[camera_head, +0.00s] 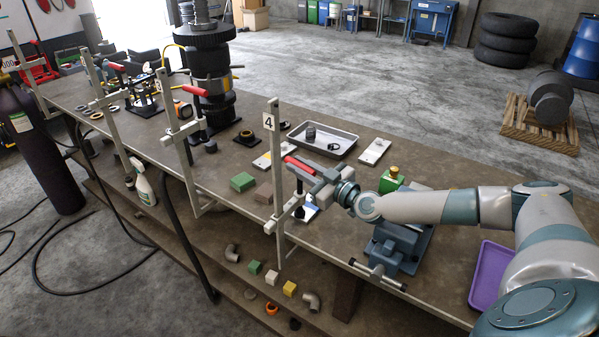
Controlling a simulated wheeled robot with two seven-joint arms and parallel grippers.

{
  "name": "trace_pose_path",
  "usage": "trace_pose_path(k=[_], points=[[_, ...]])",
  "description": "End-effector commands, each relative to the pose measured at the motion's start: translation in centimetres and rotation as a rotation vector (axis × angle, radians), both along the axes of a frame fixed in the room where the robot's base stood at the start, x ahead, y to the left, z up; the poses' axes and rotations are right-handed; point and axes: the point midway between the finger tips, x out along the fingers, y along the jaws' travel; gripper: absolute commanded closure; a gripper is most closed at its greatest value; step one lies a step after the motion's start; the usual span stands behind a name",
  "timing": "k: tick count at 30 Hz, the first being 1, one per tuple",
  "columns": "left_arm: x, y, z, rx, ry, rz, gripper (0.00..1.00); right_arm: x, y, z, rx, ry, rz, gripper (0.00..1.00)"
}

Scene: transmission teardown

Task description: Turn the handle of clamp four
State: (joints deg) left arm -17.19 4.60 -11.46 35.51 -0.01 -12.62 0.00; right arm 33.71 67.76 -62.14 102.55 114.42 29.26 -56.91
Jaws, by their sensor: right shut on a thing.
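Clamp four (277,195) stands at the front edge of the workbench, with a white plate marked 4 (268,121) near the top of its upright bar. Its red handle (300,165) points up and to the left from the clamp arm. My right gripper (318,176) is at the handle, reaching in from the right, and is shut on it. The gripper hides part of the handle and the clamp behind it. My left gripper is not in view.
A metal tray (345,150) with dark parts lies behind the clamp. A blue-grey vise (398,247) sits close below my right arm, and a purple tray (489,273) lies to the right. Other red-handled clamps (181,130) line the bench edge leftward.

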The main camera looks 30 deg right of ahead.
Motion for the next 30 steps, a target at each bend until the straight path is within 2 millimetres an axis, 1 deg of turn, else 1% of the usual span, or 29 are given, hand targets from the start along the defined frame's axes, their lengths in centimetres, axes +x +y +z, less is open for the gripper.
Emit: trace_pose_path(k=[1,6,19,20,21,22,30], points=[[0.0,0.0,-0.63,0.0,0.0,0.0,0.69,-0.05,-0.08,-0.45,-0.004,0.002,0.014,1.0],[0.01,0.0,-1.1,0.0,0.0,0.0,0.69,-0.07,-0.03,-0.28,-0.002,0.002,0.046,1.0],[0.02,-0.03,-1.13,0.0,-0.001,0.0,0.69,-0.06,0.03,-0.14,0.0,0.002,0.058,1.0],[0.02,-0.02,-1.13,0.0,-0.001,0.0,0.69,-0.06,0.03,-0.14,0.0,0.002,0.058,0.8],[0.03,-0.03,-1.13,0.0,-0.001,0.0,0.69,-0.05,0.03,-0.14,0.0,0.002,0.057,0.7],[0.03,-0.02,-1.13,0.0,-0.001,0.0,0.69,-0.05,0.03,-0.14,0.0,0.002,0.057,0.64],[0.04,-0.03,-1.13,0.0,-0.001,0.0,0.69,-0.02,0.03,-0.04,0.0,0.001,0.056,0.64]])
